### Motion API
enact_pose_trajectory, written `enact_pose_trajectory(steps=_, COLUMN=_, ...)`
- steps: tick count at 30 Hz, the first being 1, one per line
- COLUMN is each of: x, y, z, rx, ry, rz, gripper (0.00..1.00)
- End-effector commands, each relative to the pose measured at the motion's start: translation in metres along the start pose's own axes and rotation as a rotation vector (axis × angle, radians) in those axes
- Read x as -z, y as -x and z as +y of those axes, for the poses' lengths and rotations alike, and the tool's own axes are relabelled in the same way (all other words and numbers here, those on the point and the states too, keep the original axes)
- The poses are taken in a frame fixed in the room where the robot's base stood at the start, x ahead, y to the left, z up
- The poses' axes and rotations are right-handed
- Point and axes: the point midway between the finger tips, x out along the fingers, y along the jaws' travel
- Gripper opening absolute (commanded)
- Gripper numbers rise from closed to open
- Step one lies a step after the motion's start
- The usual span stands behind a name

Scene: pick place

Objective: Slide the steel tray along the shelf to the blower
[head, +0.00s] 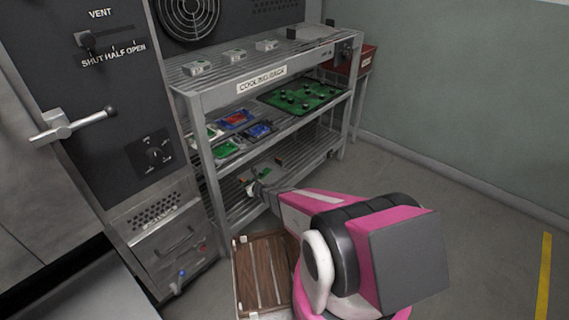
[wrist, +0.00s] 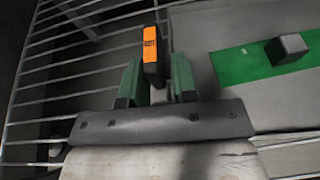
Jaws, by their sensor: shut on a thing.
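The steel tray (wrist: 205,90) is a flat grey plate in the right half of the wrist view. A green board (wrist: 262,60) with a grey block lies on it. My gripper (wrist: 155,88) has green fingers shut on a black tab with an orange face (wrist: 150,45), beside the tray's left edge. I cannot tell whether the tab is joined to the tray. In the head view my gripper (head: 262,188) is at the lowest shelf (head: 232,208) of the cooling rack, and my arm hides part of that shelf. A round fan grille (head: 188,14), perhaps the blower, is in the dark cabinet.
The middle shelf holds small trays with red, blue and green boards (head: 236,119) and a large green board (head: 303,96). Small grey boxes (head: 234,55) stand on top. A wooden slatted crate (head: 262,275) is on the floor before the rack. Floor at right is clear.

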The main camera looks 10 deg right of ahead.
Motion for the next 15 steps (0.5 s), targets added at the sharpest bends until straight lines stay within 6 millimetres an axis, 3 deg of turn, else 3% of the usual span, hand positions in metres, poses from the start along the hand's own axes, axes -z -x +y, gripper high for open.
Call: enact_pose_trajectory(steps=15, x=0.001, y=0.002, z=0.031, rx=-0.001, ry=-0.003, rz=0.0, gripper=0.0)
